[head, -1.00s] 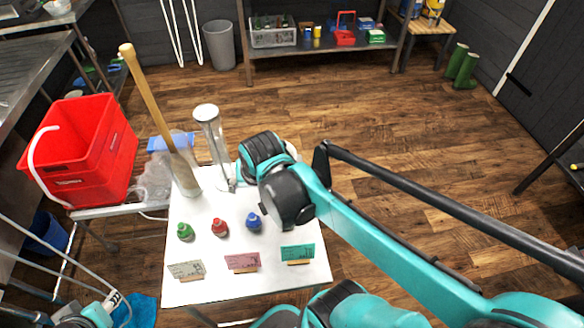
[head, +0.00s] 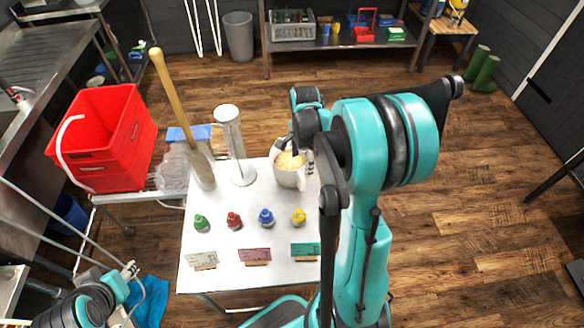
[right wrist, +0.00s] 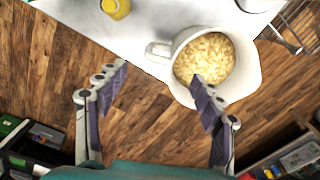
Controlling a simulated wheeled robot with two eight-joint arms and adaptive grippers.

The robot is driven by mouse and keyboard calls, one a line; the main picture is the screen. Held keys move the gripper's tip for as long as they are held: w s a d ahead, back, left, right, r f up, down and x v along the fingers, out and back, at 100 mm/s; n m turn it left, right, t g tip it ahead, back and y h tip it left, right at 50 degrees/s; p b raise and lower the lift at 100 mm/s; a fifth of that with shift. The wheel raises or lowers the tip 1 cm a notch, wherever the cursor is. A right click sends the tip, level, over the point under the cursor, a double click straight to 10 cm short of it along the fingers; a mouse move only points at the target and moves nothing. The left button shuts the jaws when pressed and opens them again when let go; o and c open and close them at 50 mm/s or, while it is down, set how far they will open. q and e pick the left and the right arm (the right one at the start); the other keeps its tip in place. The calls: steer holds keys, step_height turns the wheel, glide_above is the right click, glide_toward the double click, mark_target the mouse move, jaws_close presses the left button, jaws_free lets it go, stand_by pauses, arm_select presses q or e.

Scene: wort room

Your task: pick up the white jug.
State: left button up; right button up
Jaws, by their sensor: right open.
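The white jug (head: 288,179) stands upright at the table's right back edge, filled with pale yellow grains. It also shows in the right wrist view (right wrist: 247,78), its handle (right wrist: 158,51) pointing left. My right gripper (head: 296,150) is at the jug's far side in the head view, partly hidden by my own arm. In the right wrist view my right gripper (right wrist: 159,76) is open and empty. Its right finger overlaps the jug's rim in the picture; I cannot tell whether it touches. My left gripper (head: 130,271) is at the lower left, small and unclear.
The white table (head: 220,267) holds several small coloured bottles, including a yellow one (head: 299,217), and three cards. A clear cylinder (head: 233,135) and a tall wooden-handled paddle (head: 175,100) stand left of the jug. A red crate (head: 100,140) is farther left.

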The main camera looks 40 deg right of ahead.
mark_target(301, 175)
step_height(301, 175, down, 3)
steer(key=shift+d+r+b, duration=0.1)
steer(key=shift+r+b, duration=0.05)
steer(key=shift+b, duration=0.4)
step_height(301, 175, down, 6)
steer(key=b, duration=0.2)
steer(key=shift+r+b, duration=0.25)
steer(key=shift+b, duration=0.15)
steer(key=shift+r, duration=0.15)
steer(key=c, duration=1.3)
